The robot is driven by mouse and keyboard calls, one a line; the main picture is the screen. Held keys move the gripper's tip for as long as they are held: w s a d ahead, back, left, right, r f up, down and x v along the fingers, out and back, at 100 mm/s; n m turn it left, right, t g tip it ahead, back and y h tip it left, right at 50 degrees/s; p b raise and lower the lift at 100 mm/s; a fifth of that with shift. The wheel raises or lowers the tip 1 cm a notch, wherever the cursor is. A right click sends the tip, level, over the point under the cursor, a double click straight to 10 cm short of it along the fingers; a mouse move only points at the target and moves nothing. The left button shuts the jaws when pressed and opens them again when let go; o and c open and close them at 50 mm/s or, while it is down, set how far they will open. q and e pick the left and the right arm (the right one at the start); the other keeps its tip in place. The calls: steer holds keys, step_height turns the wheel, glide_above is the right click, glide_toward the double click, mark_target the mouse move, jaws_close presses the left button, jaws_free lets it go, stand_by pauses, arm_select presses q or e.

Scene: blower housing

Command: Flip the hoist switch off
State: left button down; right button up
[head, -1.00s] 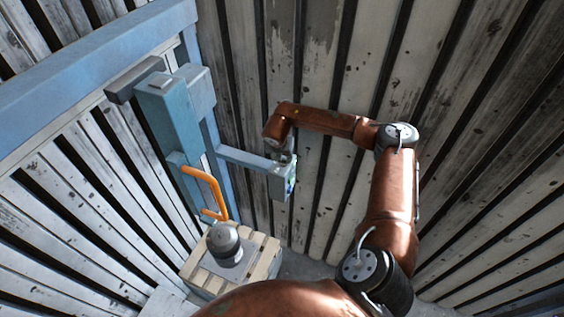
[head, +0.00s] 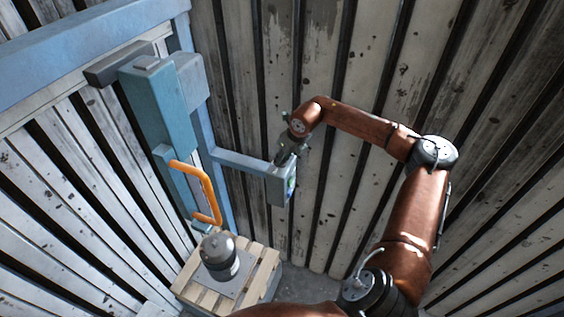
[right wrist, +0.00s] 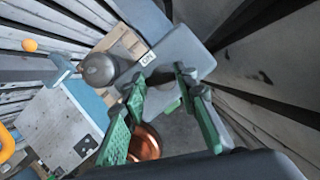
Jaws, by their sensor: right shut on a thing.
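The hoist switch is on a grey-blue box (head: 281,186) at the end of a bracket from the blue post. In the right wrist view the switch box (right wrist: 186,50) shows an "ON" label (right wrist: 147,58) at its left edge. My right gripper (head: 282,158) is at the top of this box. In the right wrist view my right gripper (right wrist: 160,82) has its green-padded fingers on both sides of a dark part at the box, which I take for the switch. The switch lever's position is not clear. My left gripper is not in view.
An orange handle (head: 208,190) sticks out from the teal column (head: 160,110) left of the box. Below it a grey domed part (head: 219,255) stands on a wooden pallet (head: 262,277). Slatted walls close in the space.

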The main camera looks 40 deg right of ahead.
steer(key=shift+d+n+y+b, duration=0.1)
steer(key=shift+n+y+b, duration=0.35)
steer(key=shift+n, duration=0.65)
steer(key=o, duration=1.2)
steer(key=shift+c, duration=0.2)
steer(key=v, duration=1.2)
steer(key=shift+w, duration=0.1)
